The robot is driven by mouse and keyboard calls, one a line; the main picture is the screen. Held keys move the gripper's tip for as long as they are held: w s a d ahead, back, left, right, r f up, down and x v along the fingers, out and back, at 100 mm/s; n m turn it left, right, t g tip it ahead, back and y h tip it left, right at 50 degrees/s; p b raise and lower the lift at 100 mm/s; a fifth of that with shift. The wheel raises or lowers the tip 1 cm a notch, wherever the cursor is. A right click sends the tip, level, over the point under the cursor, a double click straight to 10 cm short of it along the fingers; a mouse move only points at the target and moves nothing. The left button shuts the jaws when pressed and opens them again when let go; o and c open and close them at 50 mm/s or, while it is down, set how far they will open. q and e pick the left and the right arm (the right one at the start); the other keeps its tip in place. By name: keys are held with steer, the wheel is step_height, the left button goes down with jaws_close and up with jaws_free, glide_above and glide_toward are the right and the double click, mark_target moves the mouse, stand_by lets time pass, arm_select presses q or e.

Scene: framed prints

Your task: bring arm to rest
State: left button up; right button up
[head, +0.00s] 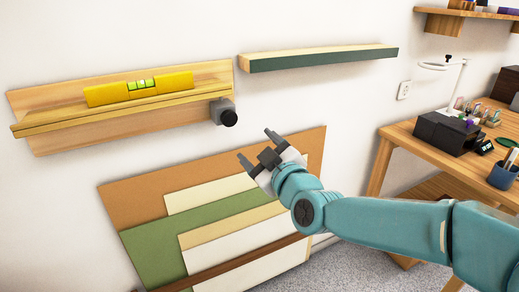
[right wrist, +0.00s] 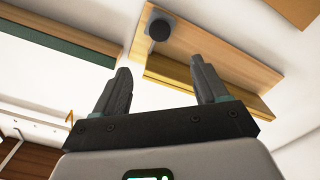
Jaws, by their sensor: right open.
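My right gripper (head: 257,150) is open and empty in the head view, in front of the wall and the boards leaning there. Its two fingers stand apart in the right wrist view (right wrist: 160,85), with nothing between them. A wooden wall shelf (head: 50,122) holds a yellow spirit level (head: 138,88). A dark grey round knob on a block (head: 224,113) sits at the shelf's right end, above and left of the gripper and apart from it. The shelf and the knob (right wrist: 160,28) also show beyond the fingers in the right wrist view. My left gripper is not in view.
A dark green-fronted shelf (head: 320,58) is on the wall at the upper middle. Several flat boards (head: 150,232) lean against the wall below. A wooden desk (head: 400,130) at the right carries a black box (head: 440,132), a blue cup (head: 503,176) and a white lamp (head: 445,66).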

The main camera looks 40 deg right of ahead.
steer(key=shift+f, duration=0.1)
stand_by(0.7)
steer(key=w+a+f+n+g+y, duration=0.15)
steer(key=a+f+g, duration=0.35)
steer(key=f, duration=1)
steer(key=w+a+f+g+y, duration=0.25)
steer(key=a+f, duration=0.35)
steer(key=f, duration=0.9)
steer(key=s+a+f+m+g+y, duration=0.1)
steer(key=s+a+f+g, duration=0.1)
steer(key=s+a+f, duration=0.45)
steer(key=s+a+f+g+y, duration=0.2)
steer(key=s+f+g, duration=0.15)
steer(key=f, duration=0.55)
steer(key=s+a+f+m+g+y, duration=0.1)
steer(key=s+a+f+m+g, duration=0.15)
steer(key=s, duration=0.45)
steer(key=s+a+f+m+g, duration=0.2)
steer(key=s+f+m, duration=0.2)
steer(key=s, duration=0.3)
step_height(320, 180, up, 18)
steer(key=p, duration=1.7)
steer(key=shift+w+p, duration=0.3)
